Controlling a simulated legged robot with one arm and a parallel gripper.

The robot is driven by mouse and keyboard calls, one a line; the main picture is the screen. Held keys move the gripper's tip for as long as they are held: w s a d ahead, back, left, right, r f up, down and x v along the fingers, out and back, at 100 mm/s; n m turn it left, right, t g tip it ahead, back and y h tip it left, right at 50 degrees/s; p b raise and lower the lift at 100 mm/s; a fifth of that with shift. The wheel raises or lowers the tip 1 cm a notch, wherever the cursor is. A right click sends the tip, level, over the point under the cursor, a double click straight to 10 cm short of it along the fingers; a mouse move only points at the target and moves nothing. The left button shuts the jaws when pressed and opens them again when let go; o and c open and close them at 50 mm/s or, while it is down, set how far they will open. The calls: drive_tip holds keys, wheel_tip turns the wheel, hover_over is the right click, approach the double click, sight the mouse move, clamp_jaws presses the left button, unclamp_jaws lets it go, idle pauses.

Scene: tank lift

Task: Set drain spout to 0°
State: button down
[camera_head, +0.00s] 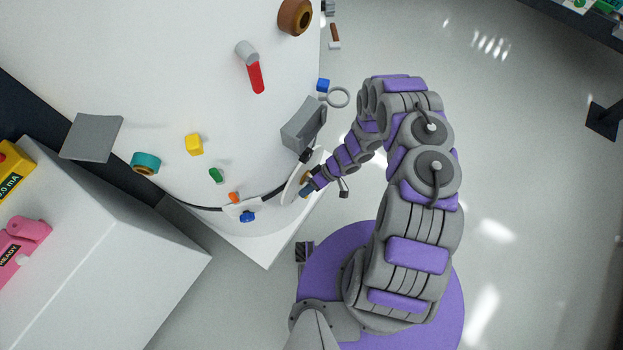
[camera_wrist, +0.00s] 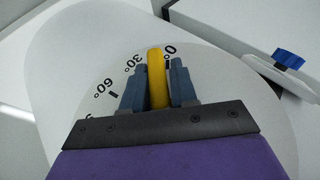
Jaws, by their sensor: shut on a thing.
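The drain spout is a yellow bar (camera_wrist: 156,78) in the wrist view. It lies over a white round dial (camera_wrist: 230,95) with black angle marks. Its tip is between the 30° mark and the 0° mark, close beside the 0, which shows just right of the tip. The 60° mark is further left. My gripper (camera_wrist: 157,85) has its two blue-grey fingers closed on either side of the yellow bar. In the head view the dial (camera_head: 291,188) is on the lower right side of the white tank, and my gripper (camera_head: 307,190) covers most of the spout.
A blue knob (camera_wrist: 289,58) on a white mount stands right of the dial; it also shows in the head view (camera_head: 248,216). A grey bracket (camera_head: 303,128) sits just above the dial. Open floor lies to the right.

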drive_tip(key=shift+r+g+y, duration=0.1)
drive_tip(key=shift+g+y, duration=0.2)
idle(0.4)
drive_tip(key=c, duration=1)
unclamp_jaws()
drive_tip(key=shift+c, duration=0.2)
drive_tip(key=p+v, duration=0.2)
drive_tip(key=v, duration=1.5)
drive_tip(key=shift+w+d, duration=0.25)
drive_tip(key=shift+d, duration=0.1)
